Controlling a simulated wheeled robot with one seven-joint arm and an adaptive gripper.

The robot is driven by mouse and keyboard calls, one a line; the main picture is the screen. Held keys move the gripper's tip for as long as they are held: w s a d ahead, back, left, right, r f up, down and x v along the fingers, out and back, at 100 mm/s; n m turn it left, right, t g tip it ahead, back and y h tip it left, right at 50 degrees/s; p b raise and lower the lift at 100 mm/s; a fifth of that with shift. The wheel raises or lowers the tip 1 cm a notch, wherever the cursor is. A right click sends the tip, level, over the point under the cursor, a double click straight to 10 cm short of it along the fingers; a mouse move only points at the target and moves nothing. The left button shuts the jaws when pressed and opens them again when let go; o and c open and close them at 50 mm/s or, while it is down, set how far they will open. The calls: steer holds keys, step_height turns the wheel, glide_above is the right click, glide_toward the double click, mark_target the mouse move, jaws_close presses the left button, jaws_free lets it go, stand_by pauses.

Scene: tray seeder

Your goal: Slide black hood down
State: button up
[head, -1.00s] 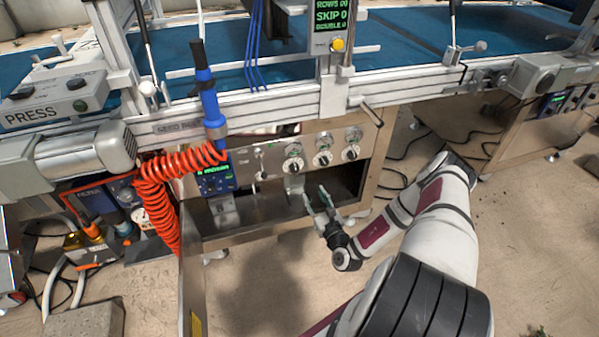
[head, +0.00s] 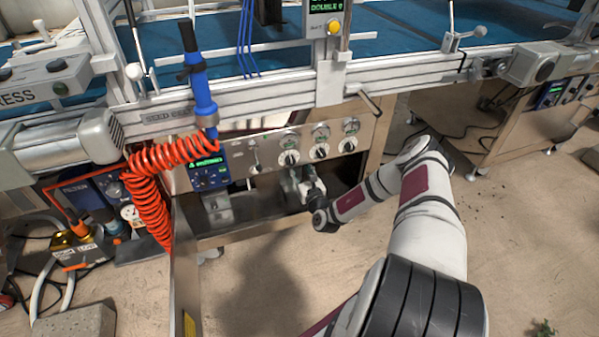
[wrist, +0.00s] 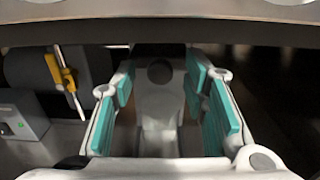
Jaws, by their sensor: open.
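My gripper (head: 296,182) is inside the open recess below the machine's control panel, its fingers partly hidden. In the wrist view my gripper (wrist: 160,75) is open, with teal pads spread left and right. A pale grey body (wrist: 157,112) with a dark round spot stands between the pads, with a gap visible on the right; contact on the left is unclear. A black part (wrist: 158,50) sits at the top of this body, and I cannot tell for sure that it is the black hood. The hood is not clearly identifiable in the head view.
The control panel with several dials (head: 320,148) overhangs the recess, and its lower metal edge (wrist: 220,30) crosses the wrist view. A yellow-handled part (wrist: 62,75) and a grey box (wrist: 20,125) lie to the left. A red coiled hose (head: 150,200) hangs left of the recess.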

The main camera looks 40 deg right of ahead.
steer(key=shift+w+d, duration=0.1)
steer(key=shift+w, duration=0.35)
jaws_close()
step_height(320, 180, down, 8)
steer(key=b, duration=0.3)
jaws_free()
steer(key=shift+s, duration=0.1)
steer(key=v, duration=1.2)
